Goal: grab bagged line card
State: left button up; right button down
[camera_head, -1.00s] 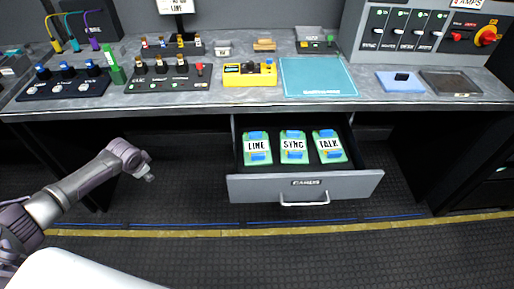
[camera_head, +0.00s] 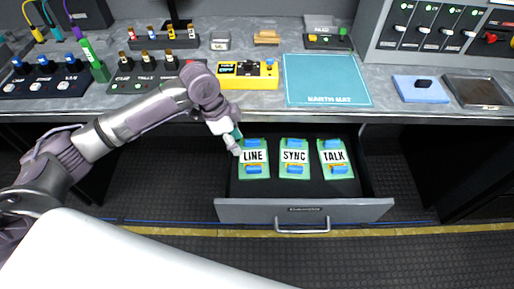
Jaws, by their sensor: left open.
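The bagged line card (camera_head: 253,158) is a green card with blue parts and a white LINE label. It lies at the left in the open drawer (camera_head: 305,211). Beside it lie the SYNC card (camera_head: 294,157) and the TALK card (camera_head: 334,158). My left gripper (camera_head: 235,143) is at the upper left edge of the line card, pointing down and right. It is open, with the fingers partly seen, and I cannot tell whether they touch the card. My right gripper is not in view.
The bench above the drawer carries a teal earth mat (camera_head: 326,80), a yellow tester (camera_head: 247,74), and control panels at the left. A blue pad (camera_head: 420,89) and a dark tray (camera_head: 477,92) lie at the right. The drawer's front part is bare.

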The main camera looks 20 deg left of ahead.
pick_arm(q)
send_over(253, 167)
jog(key=s+a, duration=0.1)
jog(key=a, duration=0.1)
notch_tip(253, 167, down, 7)
jog(key=shift+a+r, duration=0.1)
jog(key=shift+w+f, duration=0.1)
jog(key=shift+f, duration=0.25)
jog(key=shift+d+f, duration=0.35)
jog(key=shift+f, duration=0.15)
jog(key=x, duration=0.3)
jog(key=shift+w+d+f, duration=0.15)
jog(key=shift+d+f, duration=0.1)
jog(key=shift+f, duration=0.25)
jog(key=shift+c, duration=0.4)
jog(key=c, duration=0.8)
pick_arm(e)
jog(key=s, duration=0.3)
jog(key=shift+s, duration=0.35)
